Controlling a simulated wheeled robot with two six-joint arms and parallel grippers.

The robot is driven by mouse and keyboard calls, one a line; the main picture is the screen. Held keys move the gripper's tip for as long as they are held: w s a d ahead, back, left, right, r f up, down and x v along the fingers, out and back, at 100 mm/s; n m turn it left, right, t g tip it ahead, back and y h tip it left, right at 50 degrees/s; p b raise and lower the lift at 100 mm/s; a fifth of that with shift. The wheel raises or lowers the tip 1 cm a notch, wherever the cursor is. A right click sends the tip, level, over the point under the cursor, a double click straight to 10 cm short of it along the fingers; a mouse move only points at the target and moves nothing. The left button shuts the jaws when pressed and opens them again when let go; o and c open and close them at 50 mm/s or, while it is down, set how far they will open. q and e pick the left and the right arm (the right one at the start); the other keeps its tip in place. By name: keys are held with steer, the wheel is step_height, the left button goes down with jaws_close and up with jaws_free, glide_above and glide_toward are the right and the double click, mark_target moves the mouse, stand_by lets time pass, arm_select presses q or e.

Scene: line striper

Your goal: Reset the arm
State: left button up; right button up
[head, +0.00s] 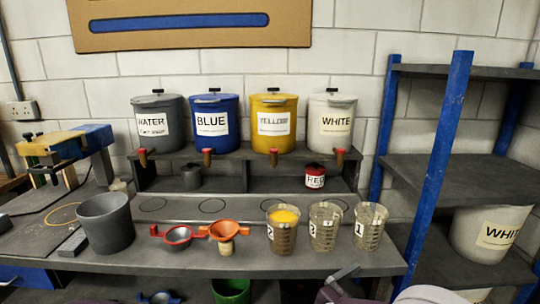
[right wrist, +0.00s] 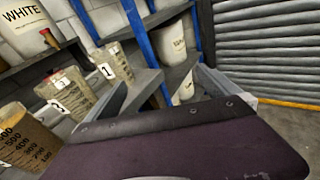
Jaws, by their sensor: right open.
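My right gripper (right wrist: 165,88) is open and empty in the right wrist view, its two grey fingers spread wide apart. Part of it also shows at the bottom edge of the head view (head: 345,285), in front of the bench and low. Beyond the fingers in the right wrist view are the measuring cup marked 1 (right wrist: 113,66) and the cup marked 3 (right wrist: 68,92). My left gripper is not in view.
The grey bench (head: 190,262) holds cup 2 (head: 283,238) with yellow inside, a red strainer (head: 177,236), an orange funnel (head: 226,232) and a grey bucket (head: 106,222). Labelled paint tanks (head: 216,105) stand behind. A blue-posted shelf (head: 440,150) stands right.

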steer(key=s+d+f+m+g, duration=0.3)
steer(key=s+d+m+g, duration=0.1)
steer(key=d, duration=0.2)
steer(key=s+d+f+m+g+y, duration=0.2)
steer(key=s+f+m+g+y, duration=0.5)
steer(key=s+f+m, duration=0.5)
steer(key=w+a+f+m+t+y, duration=0.1)
steer(key=w+a+f+m+y, duration=0.1)
steer(key=a+m+y, duration=0.3)
steer(key=w+a+f+m+t+y, duration=0.1)
steer(key=w+a+f+m, duration=0.15)
steer(key=a, duration=0.45)
step_height(320, 180, up, 13)
steer(key=w+p, duration=0.1)
steer(key=p, duration=1.1)
steer(key=shift+a+m+t, duration=0.3)
steer(key=shift+m, duration=0.15)
steer(key=shift+r, duration=0.1)
